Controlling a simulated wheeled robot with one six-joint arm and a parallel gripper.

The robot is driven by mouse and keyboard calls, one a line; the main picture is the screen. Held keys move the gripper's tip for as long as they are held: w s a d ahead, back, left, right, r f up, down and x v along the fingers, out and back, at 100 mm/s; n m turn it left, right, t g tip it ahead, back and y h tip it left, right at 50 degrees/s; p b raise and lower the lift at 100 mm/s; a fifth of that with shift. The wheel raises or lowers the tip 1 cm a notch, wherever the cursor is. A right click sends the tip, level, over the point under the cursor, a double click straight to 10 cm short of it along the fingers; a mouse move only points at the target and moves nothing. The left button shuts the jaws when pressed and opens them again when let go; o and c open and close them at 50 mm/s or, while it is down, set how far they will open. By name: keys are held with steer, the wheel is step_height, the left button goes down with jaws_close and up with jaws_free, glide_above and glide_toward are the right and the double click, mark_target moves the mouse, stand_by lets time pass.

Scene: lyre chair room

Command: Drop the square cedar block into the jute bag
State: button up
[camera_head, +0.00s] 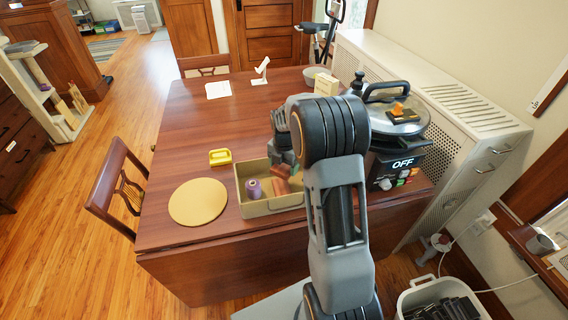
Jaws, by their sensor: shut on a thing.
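My gripper (284,160) is over the tan open box on the table, partly hidden by my arm. It is shut on a reddish-brown piece (283,171), which looks like the square cedar block; its shape is hard to make out. Another reddish-brown piece (281,187) shows just below it, inside the tan open box (272,207). A purple spool (253,189) stands in the left part of that box. I cannot make out a clear jute bag; the tan box is the nearest open container. My arm hides the box's right end.
A round tan mat (198,202) and a yellow block-like thing (220,156) lie left of the box. A large cooker (397,135) stands to the right. The table's left middle is clear.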

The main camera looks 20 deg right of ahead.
mark_target(284, 166)
steer(key=shift+f, duration=0.55)
steer(key=o, duration=0.9)
steer(key=shift+o, duration=0.2)
steer(key=shift+r, duration=0.1)
step_height(284, 166, up, 14)
